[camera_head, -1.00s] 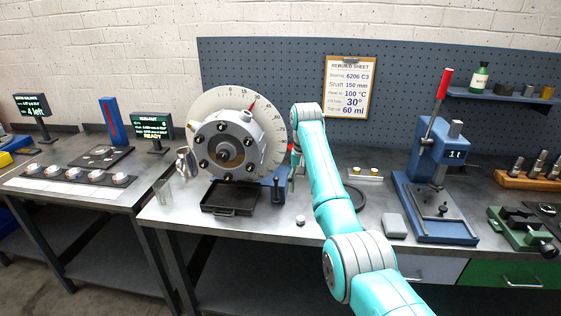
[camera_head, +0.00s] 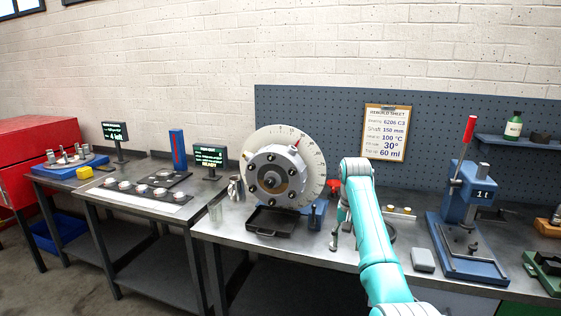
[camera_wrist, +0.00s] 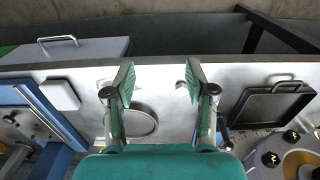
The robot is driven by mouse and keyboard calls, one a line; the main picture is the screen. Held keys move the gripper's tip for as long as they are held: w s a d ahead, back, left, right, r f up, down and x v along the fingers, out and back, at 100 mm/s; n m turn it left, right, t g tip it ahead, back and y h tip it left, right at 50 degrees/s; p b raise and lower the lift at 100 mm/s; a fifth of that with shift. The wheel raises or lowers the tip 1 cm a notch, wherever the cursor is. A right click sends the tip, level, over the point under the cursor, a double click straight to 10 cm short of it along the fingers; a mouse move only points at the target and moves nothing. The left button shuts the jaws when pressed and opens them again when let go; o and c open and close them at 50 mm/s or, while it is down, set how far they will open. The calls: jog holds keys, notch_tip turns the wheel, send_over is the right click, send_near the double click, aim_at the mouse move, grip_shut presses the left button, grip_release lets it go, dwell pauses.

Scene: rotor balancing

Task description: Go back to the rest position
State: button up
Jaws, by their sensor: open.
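My gripper (camera_wrist: 158,82) is open and empty, its two green fingers spread apart over the metal bench (camera_wrist: 170,110) in the wrist view. In the head view my arm reaches in from the lower right, and the gripper (camera_head: 337,228) hangs partly hidden by it, right of the rotor and its dial. The gap between fingertips and bench cannot be judged. The rotor with its graduated dial (camera_head: 312,165) stands upright on the bench. Part of the rotor also shows at the lower right of the wrist view (camera_wrist: 285,160).
A black tray (camera_head: 270,231) lies below the rotor; it also shows right of my fingers (camera_wrist: 240,112). A grey block (camera_head: 423,260) and a blue press (camera_head: 460,195) with a red lever stand to the right. A dark ring lies on the bench beneath my gripper (camera_wrist: 152,126).

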jog(key=s+f+n+t, duration=0.15)
jog(key=s+f, duration=0.25)
jog(key=f, duration=1.1)
jog(key=s+f+m+t, duration=0.15)
jog(key=s+f, duration=0.25)
jog(key=f, duration=1.1)
jog(key=s+f+n+t, duration=0.1)
jog(key=s+f+t, duration=0.1)
jog(key=s+f, duration=0.6)
jog(key=s+f+n+t, duration=0.15)
jog(key=s+f, duration=0.35)
jog(key=s, duration=0.6)
jog(key=s+a+r+t, duration=0.15)
jog(key=s+r, duration=0.25)
jog(key=s, duration=0.9)
jog(key=s+r+t, duration=0.3)
jog(key=s, duration=0.9)
jog(key=s+r+t, duration=0.2)
jog(key=s+r, duration=0.5)
jog(key=r, duration=0.4)
jog(key=s+r+n+t, duration=0.1)
jog(key=s+r, duration=0.7)
jog(key=r, duration=0.3)
jog(key=shift+s+r+t, duration=0.3)
jog(key=shift+r+t, duration=0.05)
jog(key=shift+t, duration=0.05)
